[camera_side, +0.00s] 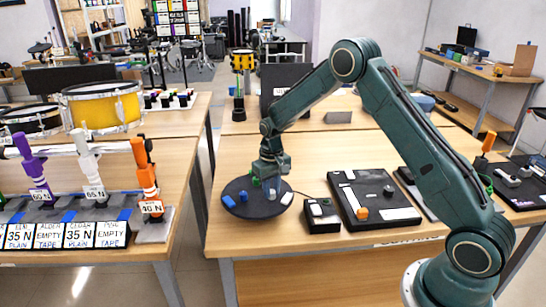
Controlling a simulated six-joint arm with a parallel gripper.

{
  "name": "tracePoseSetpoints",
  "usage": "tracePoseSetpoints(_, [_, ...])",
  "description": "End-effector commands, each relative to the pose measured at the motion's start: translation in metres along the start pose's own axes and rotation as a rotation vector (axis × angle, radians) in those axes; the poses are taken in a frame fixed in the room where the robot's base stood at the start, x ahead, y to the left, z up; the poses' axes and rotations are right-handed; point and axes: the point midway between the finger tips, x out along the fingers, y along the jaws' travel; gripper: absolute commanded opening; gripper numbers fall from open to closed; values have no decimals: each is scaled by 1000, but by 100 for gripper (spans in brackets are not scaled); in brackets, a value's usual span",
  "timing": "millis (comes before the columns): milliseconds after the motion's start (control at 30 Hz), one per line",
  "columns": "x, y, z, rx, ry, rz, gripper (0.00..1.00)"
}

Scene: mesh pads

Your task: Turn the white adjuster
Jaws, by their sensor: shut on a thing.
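A round dark pad (258,210) lies on the middle table with small coloured pieces on it. My gripper (271,174) points down over the pad's far right part. It is shut on a small pale piece (272,192), which looks like the white adjuster; the jaws partly hide it, so its turn angle cannot be told. Another white piece (287,198) lies at the pad's right edge, apart from the jaws. A green piece (256,181) is just left of my gripper. Two blue pieces, one of them a block (228,201), are on the pad's left.
A small black box (321,214) and a larger black panel (375,200) with an orange knob stand right of the pad. On the left table, purple, white (88,165) and orange upright tools stand behind labelled cards. A gap separates the two tables.

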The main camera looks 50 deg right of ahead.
Motion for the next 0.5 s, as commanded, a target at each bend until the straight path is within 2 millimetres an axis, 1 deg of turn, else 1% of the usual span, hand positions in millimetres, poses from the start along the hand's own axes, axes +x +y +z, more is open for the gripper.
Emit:
tracePoseSetpoints(433, [-2, 0, -1, 11, 2, 0, 0])
tracePoseSetpoints(467, [-2, 0, -1, 11, 2, 0, 29])
tracePoseSetpoints(500, [-2, 0, -1, 11, 2, 0, 37])
